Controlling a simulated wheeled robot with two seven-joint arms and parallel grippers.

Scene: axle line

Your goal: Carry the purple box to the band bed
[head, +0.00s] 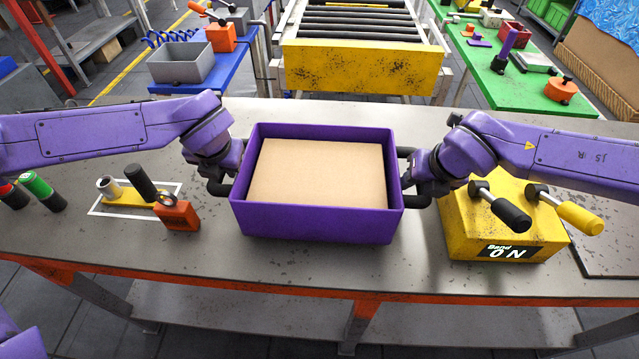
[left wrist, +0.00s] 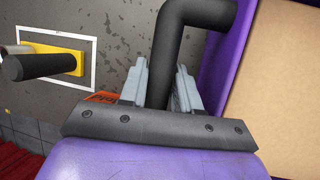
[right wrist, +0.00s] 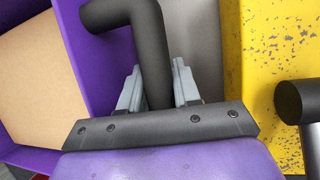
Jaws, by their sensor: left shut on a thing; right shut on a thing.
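The purple box (head: 312,224) is at the middle of the grey workbench, upright and level, with a flat cardboard-brown surface inside. I cannot tell whether its base touches the bench. My left gripper (head: 222,180) is shut on the black handle at its left end; the handle (left wrist: 182,50) stands between the jaws in the left wrist view. My right gripper (head: 422,180) is shut on the right-end handle, which also shows in the right wrist view (right wrist: 150,55). The band bed (head: 362,68), black rollers behind a speckled yellow front, stands beyond the bench's far edge.
A yellow control box (head: 500,225) reading "Band ON" with two levers stands right of the purple box. An orange block (head: 177,213) and a yellow fixture lie at left. A blue table (head: 205,85) and a green table (head: 540,90) flank the band bed.

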